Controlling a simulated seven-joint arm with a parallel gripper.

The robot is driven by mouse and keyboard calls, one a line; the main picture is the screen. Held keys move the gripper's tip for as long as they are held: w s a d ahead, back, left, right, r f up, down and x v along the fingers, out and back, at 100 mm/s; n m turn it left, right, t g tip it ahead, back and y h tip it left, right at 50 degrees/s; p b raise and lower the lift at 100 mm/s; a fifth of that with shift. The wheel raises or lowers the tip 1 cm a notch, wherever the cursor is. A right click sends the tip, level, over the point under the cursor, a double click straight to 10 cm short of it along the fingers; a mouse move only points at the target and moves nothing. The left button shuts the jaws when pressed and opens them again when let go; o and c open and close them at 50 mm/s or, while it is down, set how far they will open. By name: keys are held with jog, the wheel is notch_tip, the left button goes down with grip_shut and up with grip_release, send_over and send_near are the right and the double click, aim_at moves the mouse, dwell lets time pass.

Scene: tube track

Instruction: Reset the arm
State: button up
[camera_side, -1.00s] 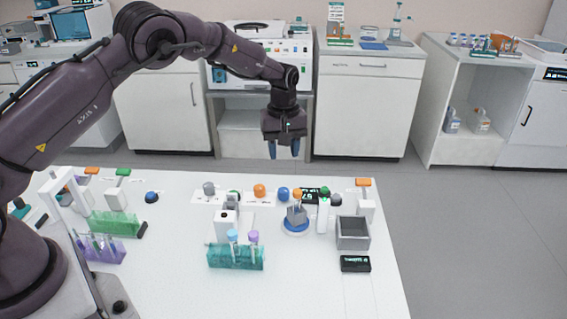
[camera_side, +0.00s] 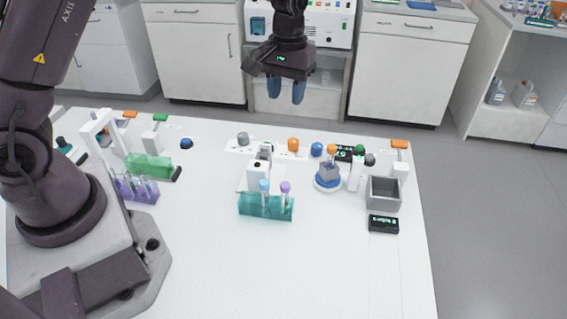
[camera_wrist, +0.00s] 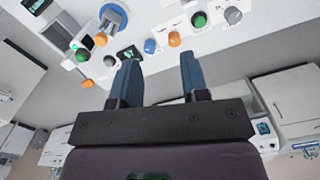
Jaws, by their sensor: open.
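My gripper (camera_side: 286,90) hangs in the air beyond the far edge of the white table, with its blue fingers apart and nothing between them. It also shows in the wrist view (camera_wrist: 158,75), where the two fingers are spread and empty. A teal rack (camera_side: 266,207) on the table holds a blue-capped tube (camera_side: 264,187) and a purple-capped tube (camera_side: 286,188). A green rack (camera_side: 150,166) and a purple rack with tubes (camera_side: 137,188) stand at the left. All of these are well apart from my gripper.
A grey open bin (camera_side: 384,194) and a small black display (camera_side: 384,224) are at the table's right. A round blue-based device (camera_side: 328,178) stands beside them. Several coloured knobs line the far edge. The table's front middle is clear. White cabinets (camera_side: 405,65) stand behind.

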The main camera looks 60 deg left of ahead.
jog(key=s+d+r+m+t, duration=0.1)
jog(key=s+r+m+t, duration=0.2)
jog(key=s+r, duration=0.4)
jog(key=s+d+r+m+t, duration=0.2)
jog(key=s+r, duration=0.6)
jog(key=s, duration=0.8)
jog(key=shift+s+r+m+t, duration=0.25)
jog(key=shift+m+t, duration=0.15)
jog(key=shift+t, duration=0.2)
